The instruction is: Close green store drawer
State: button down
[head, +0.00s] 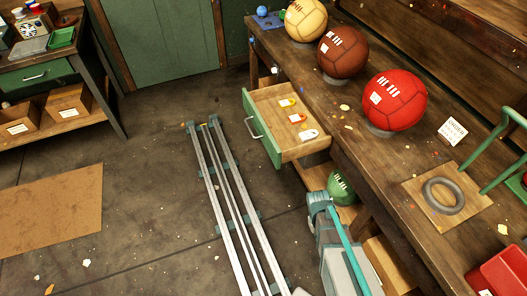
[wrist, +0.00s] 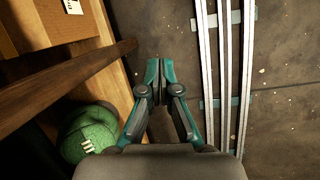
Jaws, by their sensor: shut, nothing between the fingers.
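The green store drawer (head: 262,128) stands pulled out from under the long workbench in the head view. It has a green front with a metal handle (head: 252,128) facing the rails. Several small coloured tags (head: 297,118) lie in its wooden tray. My gripper (wrist: 160,68) is shut and empty in the wrist view, its fingertips together over the floor between the bench and the rails. In the head view my arm is at the lower middle, on the near side of the drawer and apart from it. The drawer does not show in the wrist view.
A green ball (head: 341,187) sits on the lower shelf beside my arm; it also shows in the wrist view (wrist: 88,133). Metal floor rails (head: 222,200) run along the bench. Three balls, including a red one (head: 394,100), stand on top. A left bench has a shut green drawer (head: 35,74).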

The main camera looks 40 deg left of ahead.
jog(key=w+a+r+n+t+b, duration=0.1)
jog(key=w+a+r+n, duration=0.15)
jog(key=a, duration=0.55)
jog(key=w+a+r+n+t+b, duration=0.1)
jog(key=a+r+n+t, duration=0.15)
jog(key=a, duration=0.55)
jog(key=s+a+r+n+t+b, duration=0.2)
jog(key=a+r+n, duration=0.4)
jog(key=a+r, duration=0.5)
jog(key=s+a+r+n+t+b, duration=0.1)
jog(key=s+a+r+n+t, duration=0.35)
jog(key=a, duration=1.15)
jog(key=n+g+h+p, duration=0.1)
jog(key=n+p, duration=0.2)
jog(key=n, duration=0.2)
send_near(269, 149)
jog(key=s+f+x, duration=0.1)
jog(key=x, duration=0.4)
jog(key=shift+w+d, duration=0.3)
jog(key=shift+w, duration=0.5)
jog(key=shift+w, duration=0.1)
